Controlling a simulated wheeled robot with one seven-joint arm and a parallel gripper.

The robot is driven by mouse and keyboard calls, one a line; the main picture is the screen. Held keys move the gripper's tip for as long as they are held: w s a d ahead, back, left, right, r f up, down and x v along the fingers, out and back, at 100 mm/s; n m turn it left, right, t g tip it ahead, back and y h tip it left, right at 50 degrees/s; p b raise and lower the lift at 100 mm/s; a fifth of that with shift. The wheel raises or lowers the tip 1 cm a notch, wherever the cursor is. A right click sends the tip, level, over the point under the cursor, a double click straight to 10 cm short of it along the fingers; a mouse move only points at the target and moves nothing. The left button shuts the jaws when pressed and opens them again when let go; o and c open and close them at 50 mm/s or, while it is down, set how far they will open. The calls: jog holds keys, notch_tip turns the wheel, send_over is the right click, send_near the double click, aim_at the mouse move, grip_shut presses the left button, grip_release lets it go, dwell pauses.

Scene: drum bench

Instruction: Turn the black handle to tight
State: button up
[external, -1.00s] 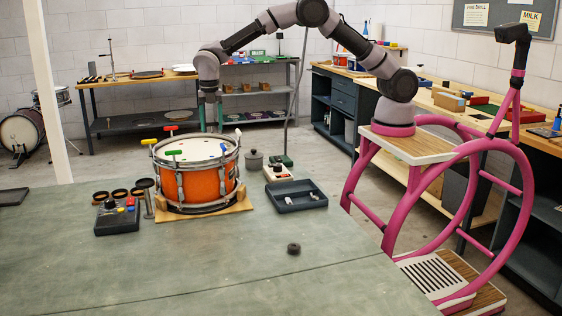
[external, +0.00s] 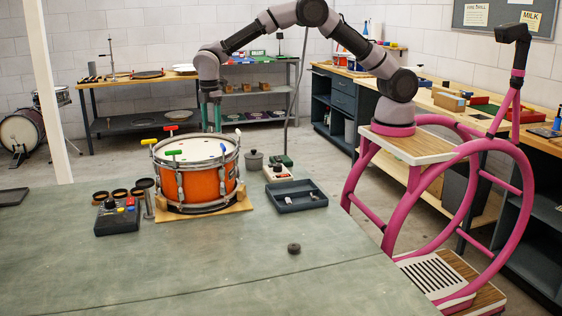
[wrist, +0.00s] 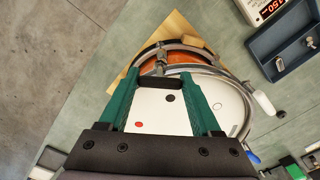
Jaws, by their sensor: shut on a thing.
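The orange snare drum (external: 190,186) stands on a wooden board with several coloured T-handles around its rim. My gripper (external: 211,128) points down at the drum's far right rim. In the wrist view its green fingers (wrist: 161,78) are shut on the black handle (wrist: 173,84), which shows as a short dark bar between the fingertips. The black handle is hidden or too small to make out in the external view. The white drumhead (wrist: 160,112) with a red dot lies below the fingers. How tight the handle is cannot be seen.
Red (external: 171,127), yellow (external: 148,142), green (external: 173,152) and blue (external: 225,149) handles stand around the rim. A dark tray (external: 296,198) and a box with a red display (external: 278,173) sit to the right. A button box (external: 117,217) is at left. The front of the bench is mostly clear.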

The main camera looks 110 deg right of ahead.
jog(key=m, duration=0.5)
jog(key=shift+w+r+m, duration=0.1)
jog(key=shift+m, duration=0.2)
jog(key=m, duration=1)
jog(key=shift+m, duration=0.4)
jog(key=m, duration=2.1)
jog(key=shift+m, duration=0.4)
jog(key=m, duration=0.4)
jog(key=shift+m, duration=0.3)
